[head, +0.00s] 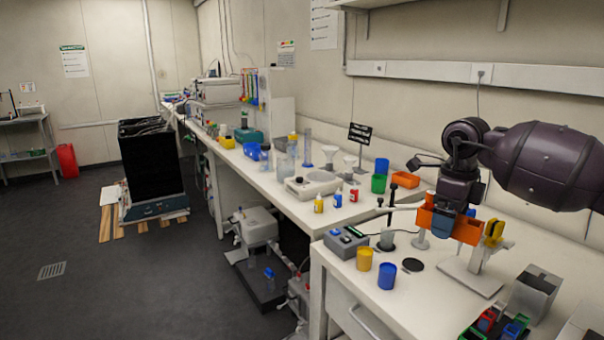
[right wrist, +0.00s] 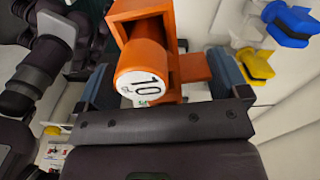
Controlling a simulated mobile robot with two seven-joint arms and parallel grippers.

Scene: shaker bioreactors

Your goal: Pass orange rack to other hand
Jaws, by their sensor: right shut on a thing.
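The orange rack (head: 467,231) is held in my right gripper (head: 452,205) above the right-hand bench, with the dark gripper pointing down over it in the head view. In the right wrist view the orange rack (right wrist: 194,67) sits between the two blue-grey fingers of my right gripper (right wrist: 165,88). An orange cylinder with a white end marked 10 (right wrist: 143,82) points toward the camera from the rack. The fingers hide part of the rack. I do not see my left gripper in either view.
On the bench below are a yellow cup (head: 364,259), a blue cup (head: 387,276), a grey device (head: 346,242) and a stand with a yellow part (head: 494,233). The wall is close behind.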

